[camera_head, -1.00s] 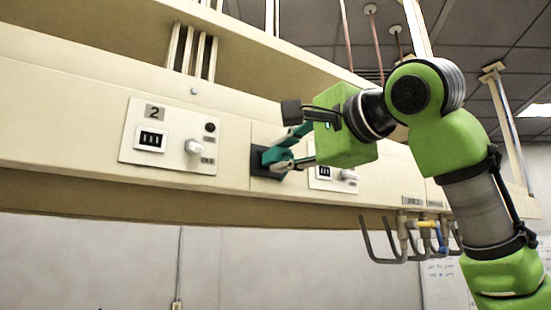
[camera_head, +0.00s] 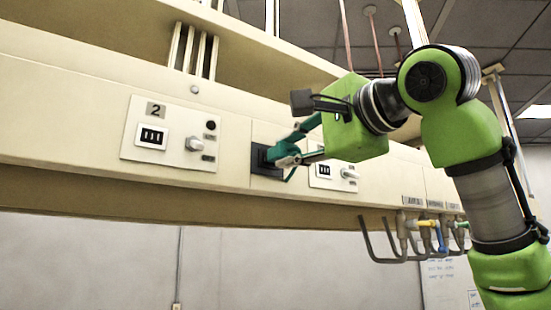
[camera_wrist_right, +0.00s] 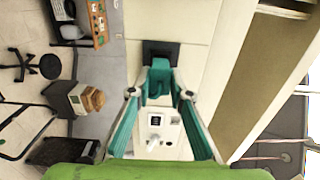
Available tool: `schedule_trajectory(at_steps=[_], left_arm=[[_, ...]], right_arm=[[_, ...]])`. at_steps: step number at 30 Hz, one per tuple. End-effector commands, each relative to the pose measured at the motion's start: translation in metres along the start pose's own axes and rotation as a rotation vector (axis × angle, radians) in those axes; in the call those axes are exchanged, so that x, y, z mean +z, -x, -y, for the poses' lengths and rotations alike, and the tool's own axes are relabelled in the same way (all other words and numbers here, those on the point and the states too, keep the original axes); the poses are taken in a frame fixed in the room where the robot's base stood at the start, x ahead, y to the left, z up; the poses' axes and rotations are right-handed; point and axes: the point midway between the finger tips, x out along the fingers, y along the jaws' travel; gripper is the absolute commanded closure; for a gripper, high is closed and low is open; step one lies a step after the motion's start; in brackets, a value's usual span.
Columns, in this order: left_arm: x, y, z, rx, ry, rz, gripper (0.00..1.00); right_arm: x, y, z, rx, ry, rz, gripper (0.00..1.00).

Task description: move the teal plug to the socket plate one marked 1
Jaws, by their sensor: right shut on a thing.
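My right gripper (camera_head: 284,152) is shut on the teal plug (camera_head: 271,153), in front of a dark square socket (camera_head: 258,161) in the cream panel. In the right wrist view, the teal plug (camera_wrist_right: 160,72) is between the teal fingertips, in line with the dark socket (camera_wrist_right: 160,48). I cannot tell whether the plug is still seated in it. The plate right of the socket (camera_head: 332,178) has a small display and a white knob; my gripper hides its upper part, so its number is unseen. The plate marked 2 (camera_head: 170,134) is to the left. My left gripper is not in view.
Grey hooks (camera_head: 390,250) with coloured connectors (camera_head: 435,236) hang below the panel at right. A beige ledge (camera_head: 240,50) runs above the panel. In the right wrist view, a desk (camera_wrist_right: 95,22), a stool (camera_wrist_right: 50,66) and boxes (camera_wrist_right: 82,99) stand away from the panel.

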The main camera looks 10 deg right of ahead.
Motion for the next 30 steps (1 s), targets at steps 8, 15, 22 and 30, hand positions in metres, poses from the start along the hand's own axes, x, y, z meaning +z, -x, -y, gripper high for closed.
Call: schedule_trajectory(at_steps=[8,15,22,30], left_arm=[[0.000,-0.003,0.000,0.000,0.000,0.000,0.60],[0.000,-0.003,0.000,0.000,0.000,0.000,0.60],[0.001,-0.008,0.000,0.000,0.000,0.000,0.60],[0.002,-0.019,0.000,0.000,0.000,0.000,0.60]], right_arm=[[0.000,0.006,0.000,-0.002,0.000,0.001,1.00],[0.000,0.006,0.000,-0.001,0.000,0.001,1.00],[0.001,0.014,-0.001,-0.002,0.000,0.000,1.00],[0.001,0.035,-0.001,-0.003,0.000,0.001,1.00]])
